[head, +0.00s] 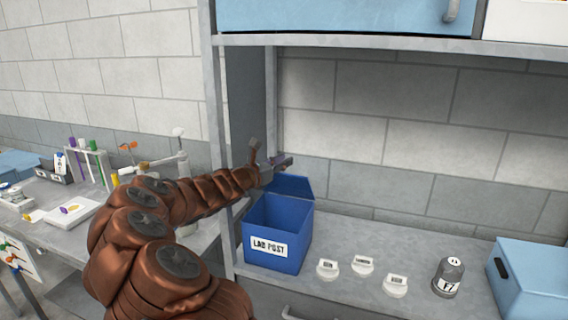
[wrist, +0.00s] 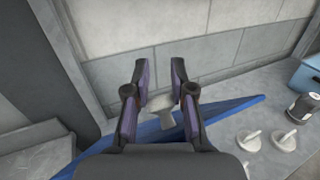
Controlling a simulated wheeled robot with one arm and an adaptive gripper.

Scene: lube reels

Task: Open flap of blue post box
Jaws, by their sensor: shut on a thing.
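The blue post box (head: 278,243), labelled LAB POST, stands on the grey shelf at the left upright. Its flap (head: 293,185) is raised at the back and the box's inside shows. In the wrist view the flap (wrist: 225,112) is a blue strip running under my gripper. My gripper (head: 277,163) is at the raised flap's upper left; its fingers (wrist: 160,72) in the wrist view are shut on a grey tab (wrist: 166,117) at the flap. The fingers hide part of the tab, and the exact contact is hard to see.
Several white labelled knob-like pieces (head: 362,265) lie right of the box. A dark grey canister (head: 448,277) and a light blue bin (head: 535,270) stand further right. The left upright (head: 217,140) is close to my arm. A cluttered bench (head: 60,232) is at the left.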

